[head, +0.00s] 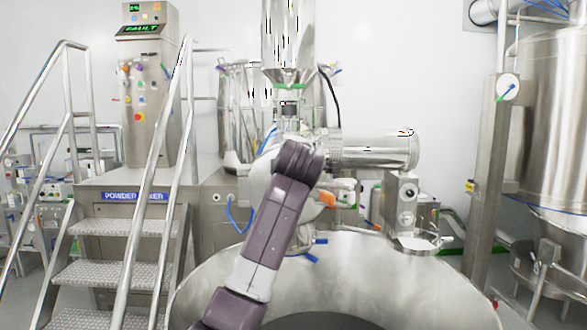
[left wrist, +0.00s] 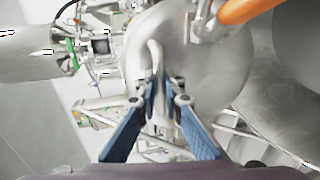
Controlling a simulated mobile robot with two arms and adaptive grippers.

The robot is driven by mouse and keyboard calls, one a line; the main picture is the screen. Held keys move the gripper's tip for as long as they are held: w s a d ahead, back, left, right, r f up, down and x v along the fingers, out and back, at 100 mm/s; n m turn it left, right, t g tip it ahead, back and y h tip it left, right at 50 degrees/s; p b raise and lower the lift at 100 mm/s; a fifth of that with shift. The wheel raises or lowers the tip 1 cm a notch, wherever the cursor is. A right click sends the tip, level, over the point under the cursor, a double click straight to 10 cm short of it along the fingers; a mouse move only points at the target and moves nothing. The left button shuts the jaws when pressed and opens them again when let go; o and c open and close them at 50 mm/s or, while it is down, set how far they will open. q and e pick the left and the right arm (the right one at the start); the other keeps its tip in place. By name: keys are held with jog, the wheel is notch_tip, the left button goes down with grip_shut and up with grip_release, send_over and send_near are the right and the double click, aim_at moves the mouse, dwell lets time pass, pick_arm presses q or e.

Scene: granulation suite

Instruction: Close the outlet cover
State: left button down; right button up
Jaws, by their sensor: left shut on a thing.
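In the left wrist view, my left gripper (left wrist: 164,98) has its blue-padded fingers closed around a thin bent metal handle (left wrist: 155,55). The handle stands in front of a smooth, rounded metal cover (left wrist: 200,60), which looks like the outlet cover. In the head view, my left arm reaches up over the machine, and its wrist hides the fingers and most of the cover. I cannot tell how far the cover stands from its seat. My right gripper is in neither view.
An orange handle (left wrist: 245,10) is close to the cover; one also shows in the head view (head: 325,198). A horizontal metal cylinder (head: 375,151) lies right of my wrist. A large open steel bowl (head: 420,285) is below. Steps with rails (head: 120,235) stand at the left.

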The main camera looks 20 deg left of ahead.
pick_arm(q)
jog(key=c, duration=2.2)
grip_release()
jog(key=shift+w, duration=0.1)
jog(key=shift+c, duration=0.2)
jog(key=shift+o, duration=1)
jog(key=shift+w+f, duration=0.1)
jog(key=shift+w, duration=0.05)
jog(key=v, duration=1.2)
